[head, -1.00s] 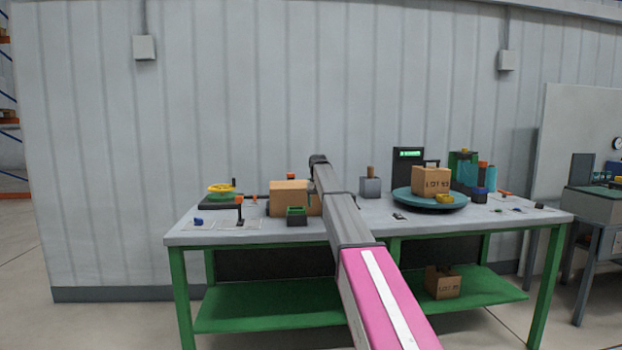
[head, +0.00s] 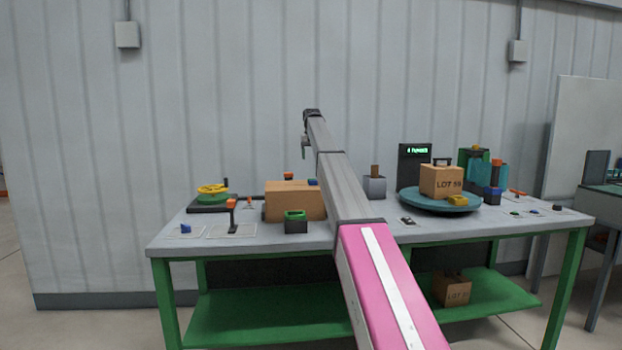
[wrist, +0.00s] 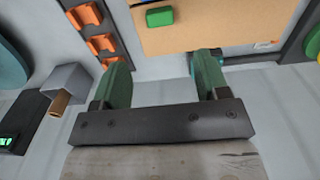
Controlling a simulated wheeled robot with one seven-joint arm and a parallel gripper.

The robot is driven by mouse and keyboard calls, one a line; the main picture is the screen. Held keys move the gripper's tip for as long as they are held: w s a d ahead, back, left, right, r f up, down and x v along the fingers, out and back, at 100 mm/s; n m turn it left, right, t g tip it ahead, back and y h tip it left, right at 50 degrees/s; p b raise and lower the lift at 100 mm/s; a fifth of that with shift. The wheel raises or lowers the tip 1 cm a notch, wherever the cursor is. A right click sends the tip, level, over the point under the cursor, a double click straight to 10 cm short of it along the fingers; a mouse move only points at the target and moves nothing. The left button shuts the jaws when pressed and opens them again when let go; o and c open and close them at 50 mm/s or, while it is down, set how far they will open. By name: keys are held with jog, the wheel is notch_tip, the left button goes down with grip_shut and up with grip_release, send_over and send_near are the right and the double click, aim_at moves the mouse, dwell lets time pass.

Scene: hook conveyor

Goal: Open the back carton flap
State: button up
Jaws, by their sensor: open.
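A tan carton (head: 282,206) stands on the workbench left of my arm. My arm hides part of its right side. Its top (wrist: 215,25) fills the upper part of the wrist view, but the back flap cannot be told apart there. My gripper (head: 305,155) hangs above the bench, above and behind the carton in the head view. In the wrist view my gripper (wrist: 166,65) has its two green fingers wide apart with nothing between them. The fingertips lie just below the carton's edge in that picture; I cannot tell the height gap.
A black and green holder (head: 296,222) stands before the carton. A grey block with a wooden handle (head: 375,187) and a blue turntable (head: 412,199) carrying a LOT 59 box (head: 441,182) are to the right. An orange-clipped rack (wrist: 103,43) shows beside the carton.

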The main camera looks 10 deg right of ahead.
notch_tip(320, 180, down, 11)
jog(key=shift+r, duration=0.15)
grip_shut()
dwell(0.5)
